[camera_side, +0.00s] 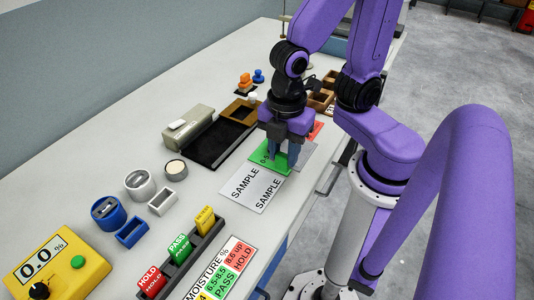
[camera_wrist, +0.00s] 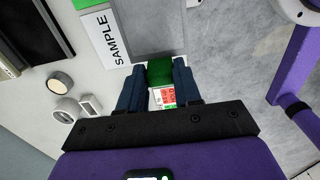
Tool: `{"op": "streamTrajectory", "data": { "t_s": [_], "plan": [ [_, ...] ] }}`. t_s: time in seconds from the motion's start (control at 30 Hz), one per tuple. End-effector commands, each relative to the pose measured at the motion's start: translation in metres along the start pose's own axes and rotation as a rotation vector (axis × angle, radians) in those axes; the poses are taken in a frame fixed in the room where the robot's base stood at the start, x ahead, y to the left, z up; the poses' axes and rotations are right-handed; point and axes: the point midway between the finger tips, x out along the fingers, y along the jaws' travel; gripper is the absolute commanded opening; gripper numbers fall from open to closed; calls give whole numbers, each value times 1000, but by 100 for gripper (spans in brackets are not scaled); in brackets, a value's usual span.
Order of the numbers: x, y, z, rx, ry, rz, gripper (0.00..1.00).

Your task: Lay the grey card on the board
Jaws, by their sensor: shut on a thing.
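The grey card (camera_wrist: 146,28) is a plain grey rectangle reaching forward from my fingers in the wrist view; part of it shows beside the fingers in the side view (camera_side: 299,152). My gripper (camera_side: 284,158) is shut on a dark green block (camera_wrist: 160,73) at the card's near edge, which looks like its grip. The board (camera_side: 243,199) lies on the table below, with white SAMPLE areas, a green part and a red part. In the wrist view the card hides part of the board (camera_wrist: 92,22). I cannot tell whether card and board touch.
A tag rack (camera_side: 183,262) with red, green and yellow tags stands near the front, beside the moisture sign (camera_side: 228,262). A yellow meter (camera_side: 62,264), blue cup (camera_side: 108,212), white ring (camera_side: 140,185) and dark tray (camera_side: 215,145) lie left. The table's right edge is close to the board.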

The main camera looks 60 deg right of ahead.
Motion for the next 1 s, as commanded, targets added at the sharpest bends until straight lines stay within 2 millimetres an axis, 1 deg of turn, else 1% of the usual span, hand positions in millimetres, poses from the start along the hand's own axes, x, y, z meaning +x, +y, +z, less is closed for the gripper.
{"op": "streamTrajectory", "data": {
  "t_s": [0.1,0.3,0.5,0.6,0.67,0.77,0.87,1.0],
  "plan": [
    [-5,-10,5,-2,2,1,3],
    [-12,-23,11,0,2,1,3],
    [-14,-28,14,1,0,0,3],
    [-15,-27,13,3,0,0,3],
    [-15,-23,12,5,1,0,3],
    [-17,-9,11,9,0,0,3],
    [-19,11,10,12,-1,0,3],
    [-22,46,15,13,-1,-1,3]
  ]
}}
